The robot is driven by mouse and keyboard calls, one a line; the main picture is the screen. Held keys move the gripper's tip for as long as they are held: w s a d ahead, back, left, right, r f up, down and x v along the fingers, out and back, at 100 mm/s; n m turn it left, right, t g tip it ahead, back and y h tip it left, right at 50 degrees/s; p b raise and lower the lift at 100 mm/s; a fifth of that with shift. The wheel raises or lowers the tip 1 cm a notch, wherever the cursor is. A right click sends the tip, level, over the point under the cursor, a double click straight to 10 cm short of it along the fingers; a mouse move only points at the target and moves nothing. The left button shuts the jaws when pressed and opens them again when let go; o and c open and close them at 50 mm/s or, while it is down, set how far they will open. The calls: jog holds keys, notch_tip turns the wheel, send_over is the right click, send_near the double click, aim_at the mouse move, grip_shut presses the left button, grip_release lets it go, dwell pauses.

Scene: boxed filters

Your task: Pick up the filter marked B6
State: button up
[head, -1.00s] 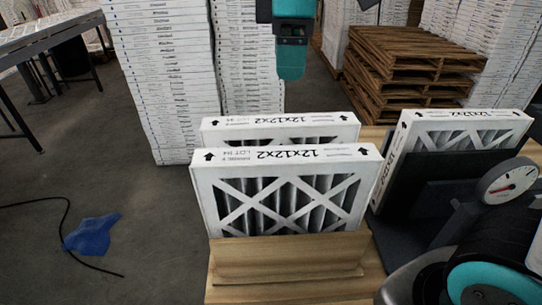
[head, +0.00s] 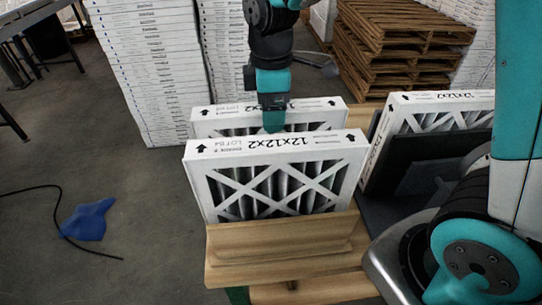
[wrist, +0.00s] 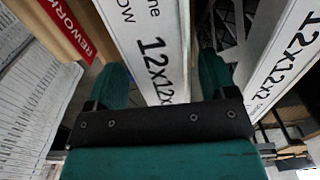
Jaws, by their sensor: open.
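Two white-framed filters stand upright, one behind the other, in a wooden rack (head: 285,240). The front filter (head: 275,190) and the rear filter (head: 215,115) both read 12x12x2 along their top edges. Their small lot marks are too small to read surely, so I cannot tell which is B6. My gripper (head: 272,118) is open and points down at the rear filter's top edge. In the wrist view its fingers (wrist: 162,68) lie on either side of one filter's top edge (wrist: 140,40), which appears to be the rear one. The neighbouring filter (wrist: 285,60) is to the right.
A third filter (head: 430,112) leans in a black holder (head: 425,170) at the right. A red REWORK label (wrist: 66,27) is on wood in the wrist view. Pallets (head: 400,50) and stacked white boxes (head: 150,75) stand behind. A blue cloth (head: 88,220) lies on the floor.

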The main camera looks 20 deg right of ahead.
notch_tip(320, 180, down, 3)
jog(key=shift+f+p, duration=0.2)
jog(key=shift+p, duration=0.1)
jog(key=shift+c, duration=0.4)
jog(key=c, duration=1.2)
jog(key=shift+c, duration=0.2)
jog(key=shift+r, duration=0.15)
